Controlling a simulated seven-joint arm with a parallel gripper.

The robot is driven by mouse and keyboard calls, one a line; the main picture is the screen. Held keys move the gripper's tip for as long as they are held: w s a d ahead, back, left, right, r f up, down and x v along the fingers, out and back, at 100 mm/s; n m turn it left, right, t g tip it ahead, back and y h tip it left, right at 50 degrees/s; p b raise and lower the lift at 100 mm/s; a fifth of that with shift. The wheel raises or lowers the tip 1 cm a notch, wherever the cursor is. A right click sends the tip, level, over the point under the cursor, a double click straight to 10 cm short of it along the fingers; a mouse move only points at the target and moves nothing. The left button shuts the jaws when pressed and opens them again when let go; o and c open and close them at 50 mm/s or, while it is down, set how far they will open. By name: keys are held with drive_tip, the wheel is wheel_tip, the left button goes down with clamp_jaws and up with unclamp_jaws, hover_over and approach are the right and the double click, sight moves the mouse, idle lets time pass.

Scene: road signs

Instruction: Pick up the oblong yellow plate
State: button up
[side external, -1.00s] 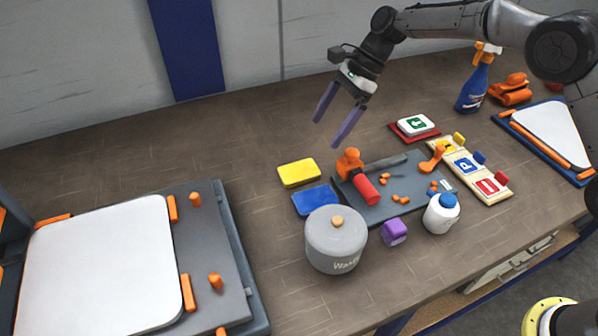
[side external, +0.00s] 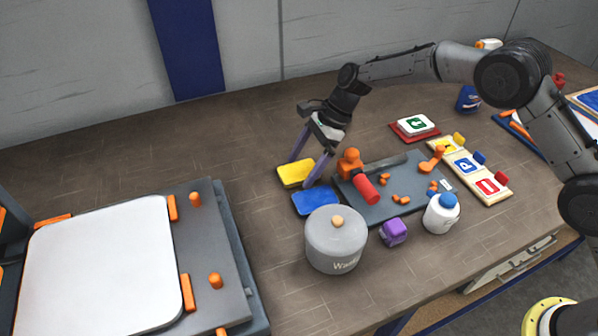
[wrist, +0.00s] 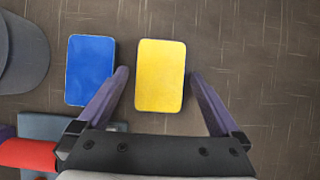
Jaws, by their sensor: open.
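The oblong yellow plate (side external: 295,174) lies flat on the brown table behind the blue plate in the side view. It also shows in the wrist view (wrist: 160,75), between the two purple fingers. My gripper (side external: 306,172) is open, with one finger on each side of the yellow plate. In the wrist view my gripper (wrist: 158,74) has its left finger in the gap between the yellow plate and the blue plate (wrist: 90,70). Its right finger is over bare table. Neither finger visibly grips the plate.
The blue plate (side external: 315,200) lies close beside the yellow one. A grey lidded pot (side external: 335,245) stands in front. A dark board (side external: 385,200) with an orange and red tool (side external: 365,189) is to the right. The table left of the yellow plate is clear.

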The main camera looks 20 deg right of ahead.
drive_tip(key=c, duration=1.3)
drive_tip(key=shift+r, duration=0.15)
